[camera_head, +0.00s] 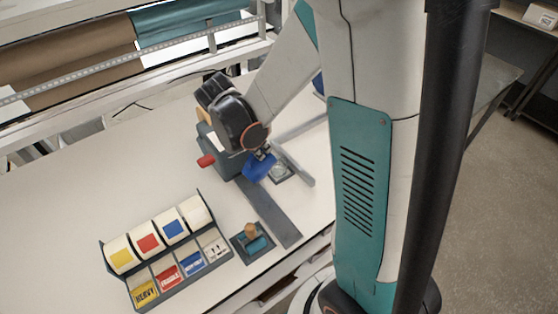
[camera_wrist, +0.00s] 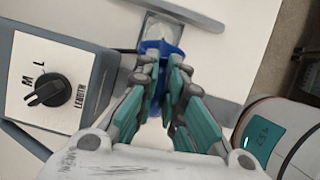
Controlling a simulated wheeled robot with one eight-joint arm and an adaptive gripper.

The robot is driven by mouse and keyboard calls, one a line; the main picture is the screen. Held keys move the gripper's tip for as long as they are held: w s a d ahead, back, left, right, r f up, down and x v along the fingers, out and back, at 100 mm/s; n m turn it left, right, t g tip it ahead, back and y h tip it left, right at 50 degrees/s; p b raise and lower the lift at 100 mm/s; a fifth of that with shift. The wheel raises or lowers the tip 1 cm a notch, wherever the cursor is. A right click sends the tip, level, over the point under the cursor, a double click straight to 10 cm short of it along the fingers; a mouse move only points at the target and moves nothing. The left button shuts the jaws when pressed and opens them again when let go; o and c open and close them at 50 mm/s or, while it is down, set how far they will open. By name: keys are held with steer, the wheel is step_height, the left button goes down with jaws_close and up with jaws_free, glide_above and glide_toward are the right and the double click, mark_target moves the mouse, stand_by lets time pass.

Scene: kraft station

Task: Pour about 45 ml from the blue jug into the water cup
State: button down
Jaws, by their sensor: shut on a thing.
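The blue jug (camera_head: 258,168) is in my gripper (camera_head: 263,152), beside the grey tape machine. It looks tilted in the head view, and I cannot tell whether anything is flowing from it. In the wrist view the fingers of my gripper (camera_wrist: 163,66) close on both sides of the blue jug (camera_wrist: 160,47). A small grey plate (camera_head: 284,173) with something pale on it lies just right of the jug. I cannot clearly make out the water cup; it may be the pale shape beyond the jug. The liquid level is not visible.
A label rack (camera_head: 165,250) with several rolls and a teal stamp-like tool (camera_head: 252,240) are nearer the front edge.

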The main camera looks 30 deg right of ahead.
steer(key=shift+d+r+y+p, duration=0.25)
steer(key=shift+d+y+p, duration=0.25)
steer(key=shift+p, duration=0.15)
stand_by(0.8)
steer(key=shift+w, duration=0.1)
